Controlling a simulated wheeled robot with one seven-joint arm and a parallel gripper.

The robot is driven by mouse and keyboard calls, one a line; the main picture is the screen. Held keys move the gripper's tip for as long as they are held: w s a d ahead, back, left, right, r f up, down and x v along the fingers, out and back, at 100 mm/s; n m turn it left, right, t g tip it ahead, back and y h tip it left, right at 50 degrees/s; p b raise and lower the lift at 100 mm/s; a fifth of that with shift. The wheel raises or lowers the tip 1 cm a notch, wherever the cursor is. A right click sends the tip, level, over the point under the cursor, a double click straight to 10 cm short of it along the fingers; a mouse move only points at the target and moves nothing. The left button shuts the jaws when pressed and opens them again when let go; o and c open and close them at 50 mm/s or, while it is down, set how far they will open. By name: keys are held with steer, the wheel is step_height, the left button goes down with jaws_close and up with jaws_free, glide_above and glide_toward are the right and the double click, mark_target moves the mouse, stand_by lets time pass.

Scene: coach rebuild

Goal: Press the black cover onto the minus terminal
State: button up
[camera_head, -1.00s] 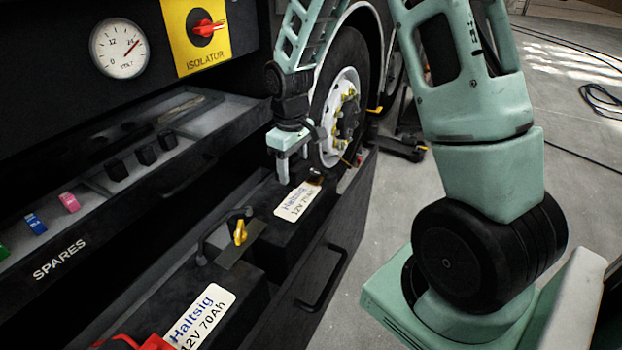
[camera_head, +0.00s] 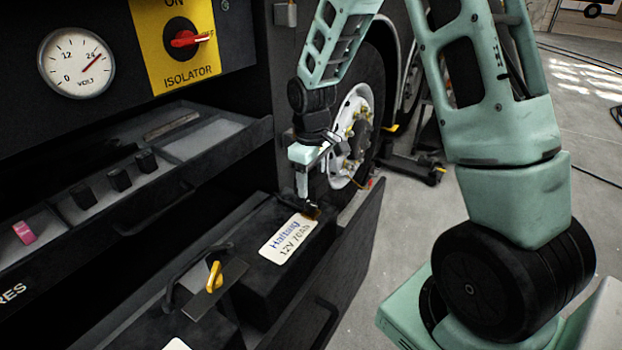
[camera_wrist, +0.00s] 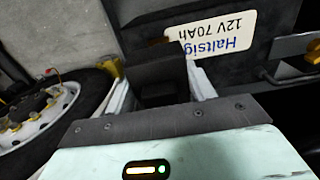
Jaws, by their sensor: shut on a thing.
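My gripper (camera_head: 303,193) points down over the far end of the far battery (camera_head: 262,205). It is shut on the black cover (camera_wrist: 165,72), which shows between the pale fingers in the wrist view. In the head view the cover is too dark to make out. A small brownish terminal part (camera_head: 313,209) sits at the battery's far end, close beside the fingertips. In the wrist view a bit of brown shows behind the cover, which hides most of it. I cannot tell whether the cover touches the terminal.
The open spares drawer (camera_head: 215,165) at left holds three black blocks (camera_head: 119,179) and a pink piece (camera_head: 24,232). A yellow key-like handle (camera_head: 214,276) stands on a grey plate nearer me. The wheel (camera_head: 352,125) is close behind the gripper.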

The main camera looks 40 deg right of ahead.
mark_target(311, 204)
steer(key=shift+f+b, duration=1.55)
steer(key=shift+f, duration=0.25)
steer(key=shift+f+b, duration=0.4)
steer(key=shift+f, duration=0.9)
steer(key=shift+p, duration=0.7)
steer(key=shift+f, duration=0.6)
stand_by(0.4)
steer(key=o, duration=1.5)
steer(key=shift+r, duration=0.2)
